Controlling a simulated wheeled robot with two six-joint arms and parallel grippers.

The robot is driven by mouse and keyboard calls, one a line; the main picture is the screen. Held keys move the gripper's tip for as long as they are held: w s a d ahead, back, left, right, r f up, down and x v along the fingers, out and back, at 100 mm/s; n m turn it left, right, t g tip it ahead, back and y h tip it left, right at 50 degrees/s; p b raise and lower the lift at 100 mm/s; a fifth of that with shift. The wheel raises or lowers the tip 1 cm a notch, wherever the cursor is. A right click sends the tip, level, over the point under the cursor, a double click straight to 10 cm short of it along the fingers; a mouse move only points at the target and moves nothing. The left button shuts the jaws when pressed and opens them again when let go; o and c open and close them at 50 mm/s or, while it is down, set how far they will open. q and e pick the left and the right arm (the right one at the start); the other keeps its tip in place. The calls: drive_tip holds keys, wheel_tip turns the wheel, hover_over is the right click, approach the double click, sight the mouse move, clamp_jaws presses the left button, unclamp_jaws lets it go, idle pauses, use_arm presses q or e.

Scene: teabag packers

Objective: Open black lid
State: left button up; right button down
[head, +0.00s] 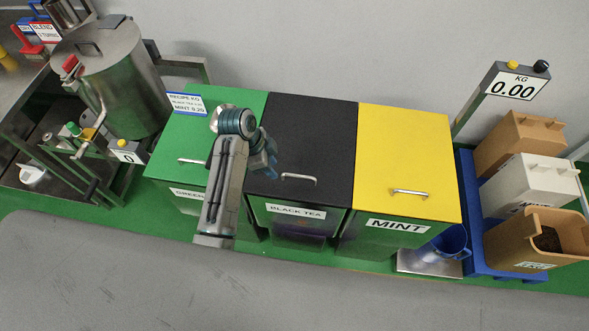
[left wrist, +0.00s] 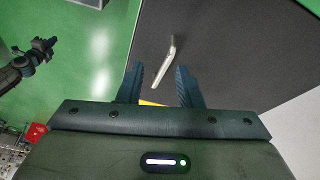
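The black lid (head: 312,145) covers the middle bin, labelled BLACK TEA (head: 296,211), and looks closed. Its silver handle (head: 298,179) is near the front edge. My left gripper (head: 270,165) is over the left part of the black lid, up and left of the handle. In the left wrist view my left gripper (left wrist: 160,85) has its fingers apart with nothing between them. The handle (left wrist: 166,60) shows just beyond the fingertips, over the black lid (left wrist: 220,40).
A green lid (head: 235,110) is to the left and a yellow lid (head: 405,150) to the right, both closed. Brown and white containers (head: 530,185) stand on a blue platform at right. A steel drum (head: 120,80) stands at left.

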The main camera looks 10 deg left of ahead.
sight(298, 176)
use_arm(q)
wheel_tip(298, 176, up, 4)
drive_tip(key=w+d+m, duration=0.2)
drive_tip(key=m, duration=0.1)
drive_tip(key=shift+g+h, duration=0.3)
drive_tip(key=p+x, duration=0.1)
drive_tip(key=x, duration=0.2)
drive_tip(key=p+x, duration=0.1)
drive_tip(key=x, duration=0.2)
drive_tip(key=p+x, duration=0.1)
drive_tip(key=x, duration=0.2)
drive_tip(key=shift+w+d+r, duration=0.1)
drive_tip(key=shift+d, duration=0.15)
drive_tip(key=shift+x, duration=0.85)
drive_tip(key=shift+c, duration=0.4)
clamp_jaws()
